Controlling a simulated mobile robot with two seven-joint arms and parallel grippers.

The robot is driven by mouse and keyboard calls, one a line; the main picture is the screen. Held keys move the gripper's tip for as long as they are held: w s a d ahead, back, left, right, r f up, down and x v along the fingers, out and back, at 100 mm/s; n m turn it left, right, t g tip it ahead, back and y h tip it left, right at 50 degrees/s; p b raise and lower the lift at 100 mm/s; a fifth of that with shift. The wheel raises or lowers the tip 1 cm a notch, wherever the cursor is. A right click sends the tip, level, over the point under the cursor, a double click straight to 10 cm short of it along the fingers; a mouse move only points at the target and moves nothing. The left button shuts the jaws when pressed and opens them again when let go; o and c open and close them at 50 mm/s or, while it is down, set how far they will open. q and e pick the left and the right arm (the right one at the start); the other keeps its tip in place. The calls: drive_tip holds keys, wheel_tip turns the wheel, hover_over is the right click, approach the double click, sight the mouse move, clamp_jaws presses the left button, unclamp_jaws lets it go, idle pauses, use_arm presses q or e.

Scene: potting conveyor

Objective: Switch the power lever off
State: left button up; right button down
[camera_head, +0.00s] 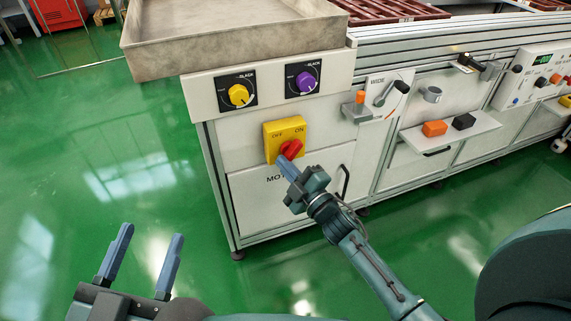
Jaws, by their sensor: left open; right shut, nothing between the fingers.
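The power lever is a red rotary handle (291,149) on a yellow plate (271,130) marked OFF at left and ON at right, on the machine's front panel. The red handle sits at the plate's lower right and appears tilted toward the ON side. My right gripper (285,164) is shut and empty, its blue fingertips at the lower left edge of the red handle. I cannot tell whether they touch it. The fingers and wrist hide part of the label below. My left gripper (147,243) is open and empty over the green floor, well away from the panel.
Above the lever are a yellow knob (239,95) and a purple knob (307,82). To the right are a WIDE dial (389,93), an orange-topped lever (360,97) and a shelf (451,132) with orange and black blocks. A grey tray (226,48) tops the machine.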

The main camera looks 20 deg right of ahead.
use_arm(q)
drive_tip(key=shift+f+p, duration=0.25)
drive_tip(key=shift+p, duration=0.05)
use_arm(e)
drive_tip(key=shift+n, duration=0.5)
use_arm(q)
drive_tip(key=shift+r, duration=0.1)
use_arm(e)
drive_tip(key=shift+d+f+g, duration=0.1)
drive_tip(key=shift+g, duration=0.2)
drive_tip(key=shift+d+n+g+p, duration=0.1)
drive_tip(key=shift+n+g+p, duration=0.2)
drive_tip(key=shift+n+p, duration=0.6)
use_arm(q)
drive_tip(key=a+g+y+p, duration=0.1)
drive_tip(key=y+p, duration=0.1)
drive_tip(key=p, duration=0.2)
drive_tip(key=shift+s+a+m, duration=0.1)
drive_tip(key=shift+a+m, duration=0.1)
drive_tip(key=shift+m, duration=0.1)
use_arm(e)
drive_tip(key=n, duration=0.2)
drive_tip(key=d+f+n+g, duration=0.1)
drive_tip(key=n, duration=0.2)
drive_tip(key=n+g+h, duration=0.1)
drive_tip(key=n, duration=0.1)
drive_tip(key=shift+d+f+n, duration=0.15)
drive_tip(key=shift+f+n, duration=0.1)
drive_tip(key=shift+n, duration=0.05)
